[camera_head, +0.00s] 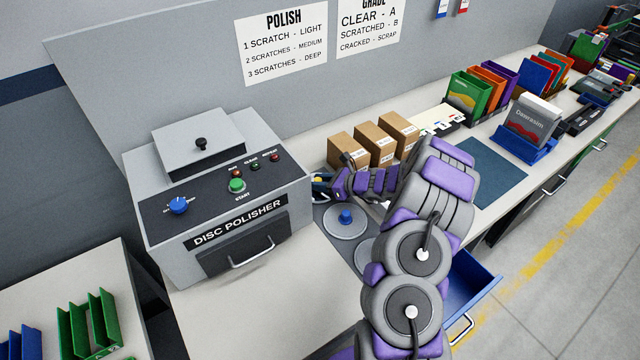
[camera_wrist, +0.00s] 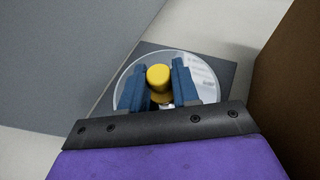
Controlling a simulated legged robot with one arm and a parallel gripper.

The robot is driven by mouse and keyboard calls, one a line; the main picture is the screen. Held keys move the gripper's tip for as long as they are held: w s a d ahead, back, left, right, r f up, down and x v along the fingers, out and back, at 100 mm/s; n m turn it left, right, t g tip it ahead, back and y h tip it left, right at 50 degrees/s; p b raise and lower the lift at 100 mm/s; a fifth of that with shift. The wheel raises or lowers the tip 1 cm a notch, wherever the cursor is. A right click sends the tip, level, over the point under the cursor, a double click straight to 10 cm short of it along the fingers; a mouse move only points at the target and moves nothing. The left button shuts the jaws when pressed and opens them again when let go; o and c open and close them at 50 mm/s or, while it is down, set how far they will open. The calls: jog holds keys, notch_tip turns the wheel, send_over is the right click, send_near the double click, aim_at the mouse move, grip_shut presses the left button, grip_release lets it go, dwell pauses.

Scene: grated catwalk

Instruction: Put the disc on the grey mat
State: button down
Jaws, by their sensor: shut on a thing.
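The disc (camera_wrist: 132,75) is round, pale and shiny, with a yellow knob (camera_wrist: 158,77) at its middle. My gripper (camera_wrist: 160,94) has its two blue fingers on either side of the knob and is shut on it. In the head view my gripper (camera_head: 322,181) is by the polisher's right side, and the disc is mostly hidden there. A dark grey mat (camera_wrist: 217,71) shows under and beyond the disc in the wrist view. In the head view a grey mat (camera_head: 324,222) lies right of the polisher. I cannot tell whether the disc touches it.
A round grey piece with a blue knob (camera_head: 346,216) sits on the grey mat. The disc polisher (camera_head: 230,200) stands close left. Brown boxes (camera_head: 375,143) stand behind. A blue drawer (camera_head: 470,285) is open at the front.

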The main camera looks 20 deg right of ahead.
jog(key=shift+a, duration=0.3)
jog(key=c, duration=0.8)
grip_release()
jog(key=shift+d, duration=0.2)
jog(key=shift+c, duration=0.2)
jog(key=shift+r, duration=0.1)
jog(key=p+v, duration=0.3)
jog(key=v, duration=0.8)
jog(key=shift+s+d+r, duration=0.15)
jog(key=shift+s+r, duration=0.05)
jog(key=shift+s, duration=0.05)
jog(key=shift+s+d, duration=0.1)
jog(key=shift+s, duration=0.05)
jog(key=shift+s, duration=0.1)
